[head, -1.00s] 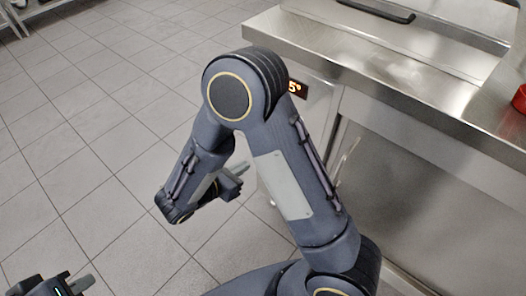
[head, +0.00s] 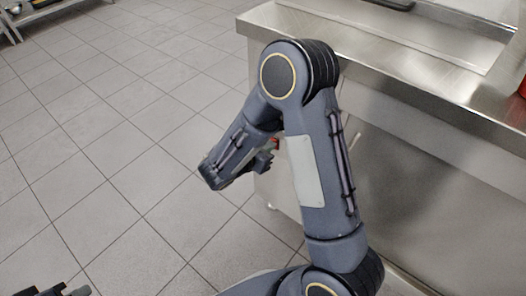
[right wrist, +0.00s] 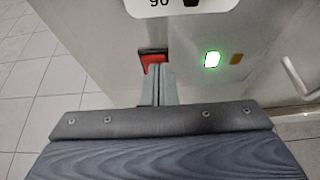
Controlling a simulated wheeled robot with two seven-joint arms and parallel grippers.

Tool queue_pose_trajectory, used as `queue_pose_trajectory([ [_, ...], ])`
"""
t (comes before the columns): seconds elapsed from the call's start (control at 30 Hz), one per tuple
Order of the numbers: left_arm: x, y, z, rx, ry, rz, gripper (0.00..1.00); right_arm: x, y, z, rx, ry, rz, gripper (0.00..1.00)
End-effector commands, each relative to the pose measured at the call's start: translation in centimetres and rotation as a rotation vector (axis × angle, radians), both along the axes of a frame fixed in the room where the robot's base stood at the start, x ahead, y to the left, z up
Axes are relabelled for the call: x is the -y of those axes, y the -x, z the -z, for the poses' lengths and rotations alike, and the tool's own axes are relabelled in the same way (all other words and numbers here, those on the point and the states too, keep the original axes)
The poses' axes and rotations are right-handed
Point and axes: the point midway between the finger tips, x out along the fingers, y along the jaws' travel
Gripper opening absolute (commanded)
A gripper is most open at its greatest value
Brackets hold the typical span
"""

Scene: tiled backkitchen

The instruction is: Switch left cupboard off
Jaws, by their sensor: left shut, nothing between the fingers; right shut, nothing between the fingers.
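The left cupboard (head: 268,185) is a steel unit under the counter, largely hidden behind my right arm in the head view. Its red rocker switch (right wrist: 152,60) sits in a dark recess on the front panel in the right wrist view. A small bit of red also shows in the head view (head: 275,142). My right gripper (right wrist: 159,72) is shut and empty, its fingertips right at the switch and covering its lower part; I cannot tell whether they touch it. A green light (right wrist: 211,59) glows right of the switch. My left gripper (head: 76,291) is shut and empty at the bottom left.
An orange, unlit-looking indicator (right wrist: 236,58) sits beside the green light. A white dial label (right wrist: 180,5) is above. A door handle (right wrist: 297,76) is at the right. The steel counter (head: 400,80) overhangs the cupboard. The tiled floor (head: 100,130) at left is clear.

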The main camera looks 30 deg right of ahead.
Motion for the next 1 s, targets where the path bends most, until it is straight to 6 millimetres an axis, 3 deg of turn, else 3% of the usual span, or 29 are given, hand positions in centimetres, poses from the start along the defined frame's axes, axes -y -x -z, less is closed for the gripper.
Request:
queue_pose_trajectory([
  [0.57, 0.0, 0.0, -0.3, 0.000, 0.000, 0.000, 0.00, 0.5, -0.2, -0.3, 0.000, -0.001, 0.000, 0.00],
  [1.0, 0.0, 0.0, -1.7, 0.000, 0.000, 0.000, 0.00, 0.5, -0.2, -1.9, 0.000, -0.001, 0.000, 0.00],
])
